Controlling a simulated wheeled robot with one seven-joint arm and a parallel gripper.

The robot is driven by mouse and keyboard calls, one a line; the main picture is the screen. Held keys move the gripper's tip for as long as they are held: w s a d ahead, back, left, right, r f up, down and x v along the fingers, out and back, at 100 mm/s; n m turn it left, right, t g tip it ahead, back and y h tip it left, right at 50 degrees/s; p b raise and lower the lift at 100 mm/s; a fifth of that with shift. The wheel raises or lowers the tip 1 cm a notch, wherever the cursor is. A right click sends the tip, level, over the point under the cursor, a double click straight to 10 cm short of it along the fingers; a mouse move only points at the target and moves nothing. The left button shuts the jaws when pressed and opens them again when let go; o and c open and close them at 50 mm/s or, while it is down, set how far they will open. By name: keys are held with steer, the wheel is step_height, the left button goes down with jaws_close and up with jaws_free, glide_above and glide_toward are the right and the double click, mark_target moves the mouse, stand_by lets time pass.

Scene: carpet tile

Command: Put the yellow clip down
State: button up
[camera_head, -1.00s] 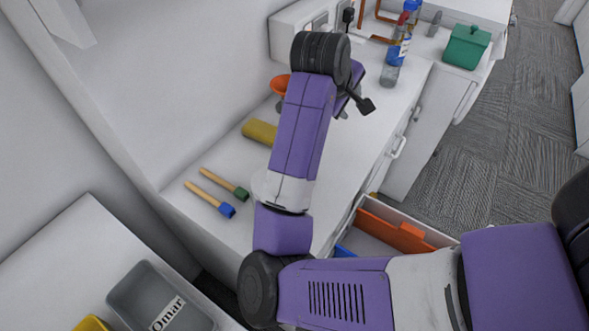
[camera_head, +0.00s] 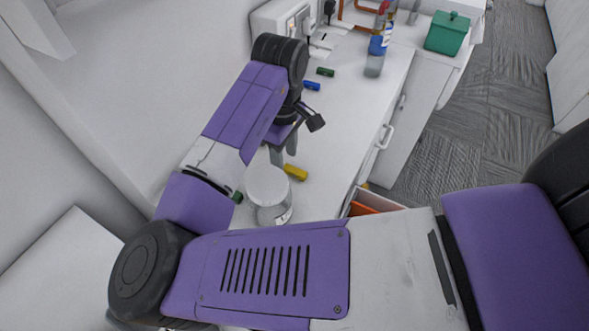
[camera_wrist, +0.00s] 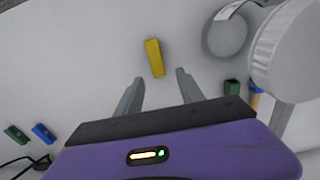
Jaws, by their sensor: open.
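The yellow clip (camera_head: 295,172) lies on the white counter just right of a lidded jar. In the wrist view the clip (camera_wrist: 154,58) lies by itself on the surface, a little beyond my fingertips and roughly between their lines. My gripper (camera_head: 284,158) points down over the counter close to the clip. In the wrist view its two fingers (camera_wrist: 159,77) are spread apart with nothing between them.
The lidded jar (camera_head: 268,185) stands close by my fingers; in the wrist view it (camera_wrist: 292,48) is at right. A blue clip (camera_head: 311,86) and a green clip (camera_head: 326,72) lie farther back. Bottles (camera_head: 378,50) and a green box (camera_head: 447,33) stand behind.

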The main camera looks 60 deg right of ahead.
steer(key=shift+f, duration=1.35)
jaws_close()
steer(key=shift+d+r, duration=0.1)
